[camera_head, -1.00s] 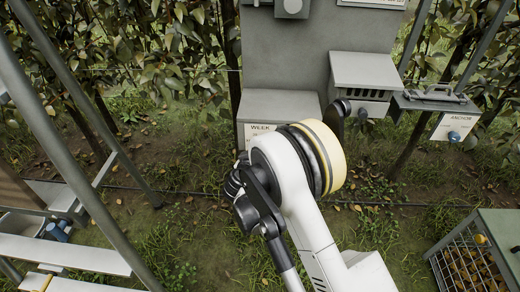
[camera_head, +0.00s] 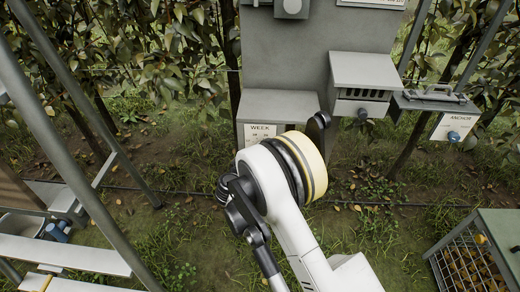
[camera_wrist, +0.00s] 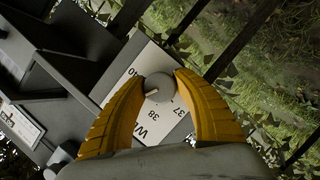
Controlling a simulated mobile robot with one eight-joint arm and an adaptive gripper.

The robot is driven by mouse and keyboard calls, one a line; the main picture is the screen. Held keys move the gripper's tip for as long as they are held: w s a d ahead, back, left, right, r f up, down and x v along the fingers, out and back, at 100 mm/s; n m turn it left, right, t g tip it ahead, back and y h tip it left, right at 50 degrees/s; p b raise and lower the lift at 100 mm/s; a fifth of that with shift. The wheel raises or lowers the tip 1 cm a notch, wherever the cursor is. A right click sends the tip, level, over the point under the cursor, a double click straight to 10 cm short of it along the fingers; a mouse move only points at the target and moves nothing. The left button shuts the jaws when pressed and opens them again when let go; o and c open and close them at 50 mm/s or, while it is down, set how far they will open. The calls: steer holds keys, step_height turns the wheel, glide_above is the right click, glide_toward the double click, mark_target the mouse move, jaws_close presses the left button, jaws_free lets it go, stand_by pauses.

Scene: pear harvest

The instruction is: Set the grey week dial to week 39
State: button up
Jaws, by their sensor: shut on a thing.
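The grey week dial (camera_wrist: 159,84) is a small round knob on a white card (camera_wrist: 163,127) in the wrist view. The yellow fingers of my gripper (camera_wrist: 159,79) are shut on it, one on each side. A pale mark on the dial points to the lower left, toward the left finger. The numbers 37, 38 and 40 show on the card; 39 cannot be seen, and the left finger covers part of that side. In the head view the WEEK box (camera_head: 279,104) stands behind my arm, which hides the dial and my gripper.
A grey panel (camera_head: 290,65) rises behind the WEEK box. A slotted box (camera_head: 363,70) and an ANCHOR box (camera_head: 452,127) with a blue knob are to the right. A wire-sided crate (camera_head: 470,262) stands at lower right, and ladder-like frames (camera_head: 80,180) at left.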

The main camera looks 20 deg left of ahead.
steer(key=o, duration=1.1)
steer(key=shift+o, duration=0.2)
steer(key=v, duration=1.2)
steer(key=shift+r, duration=0.1)
